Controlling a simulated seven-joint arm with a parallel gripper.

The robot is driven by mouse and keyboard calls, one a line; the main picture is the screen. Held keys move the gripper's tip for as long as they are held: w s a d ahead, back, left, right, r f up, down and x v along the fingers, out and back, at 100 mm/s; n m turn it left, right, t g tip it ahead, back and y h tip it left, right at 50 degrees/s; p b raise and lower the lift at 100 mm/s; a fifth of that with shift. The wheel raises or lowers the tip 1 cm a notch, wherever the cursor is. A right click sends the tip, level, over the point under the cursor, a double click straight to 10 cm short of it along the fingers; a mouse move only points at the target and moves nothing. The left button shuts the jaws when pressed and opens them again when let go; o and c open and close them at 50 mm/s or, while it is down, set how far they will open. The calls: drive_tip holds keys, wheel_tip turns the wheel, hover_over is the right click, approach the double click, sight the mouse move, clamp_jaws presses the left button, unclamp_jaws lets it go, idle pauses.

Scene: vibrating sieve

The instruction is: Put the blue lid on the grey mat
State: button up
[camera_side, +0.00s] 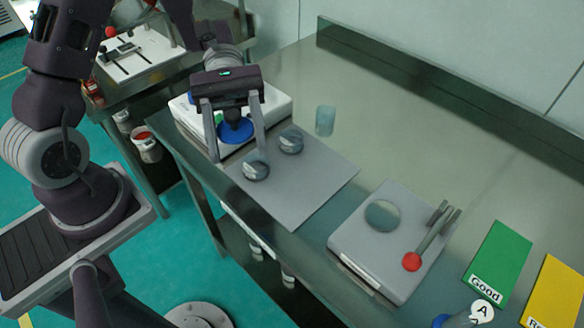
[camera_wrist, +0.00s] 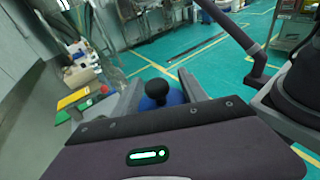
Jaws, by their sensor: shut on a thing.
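The blue lid (camera_side: 235,133) has a black knob on top and sits between the two fingers of my gripper (camera_side: 238,150). In the wrist view the blue lid (camera_wrist: 174,98) shows behind its black knob, between the fingers (camera_wrist: 160,92). My gripper is shut on the lid, in front of a white device and by the far left end of the grey mat (camera_side: 300,190). The mat lies flat on the steel bench. The exact height of the lid above the surface is hard to tell.
Two round dark-topped pieces (camera_side: 291,142) (camera_side: 256,171) stand on the mat's left part. The white device (camera_side: 278,102) is behind my gripper. A clear beaker (camera_side: 325,120) stands beyond the mat. A scale (camera_side: 350,242) with a dish and red-ended tool is right. The mat's right part is clear.

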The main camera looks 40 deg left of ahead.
drive_tip(key=s+a+f+m+g+y, duration=0.5)
drive_tip(key=s+a+m+g+y, duration=0.4)
drive_tip(key=m+y, duration=0.6)
drive_tip(key=w+a+m+t+y, duration=0.7)
drive_tip(key=m+t+y, duration=0.35)
drive_tip(key=y, duration=0.25)
drive_tip(key=w+r+m+t+y, duration=0.1)
drive_tip(key=w+m+t, duration=0.3)
drive_tip(key=w+t, duration=0.2)
wheel_tip(320, 180, up, 9)
drive_tip(key=m+t+h, duration=0.9)
drive_tip(key=m+t, duration=0.5)
drive_tip(key=t, duration=0.1)
hover_over(330, 160)
wheel_tip(330, 160, down, 21)
drive_tip(key=shift+r, duration=0.1)
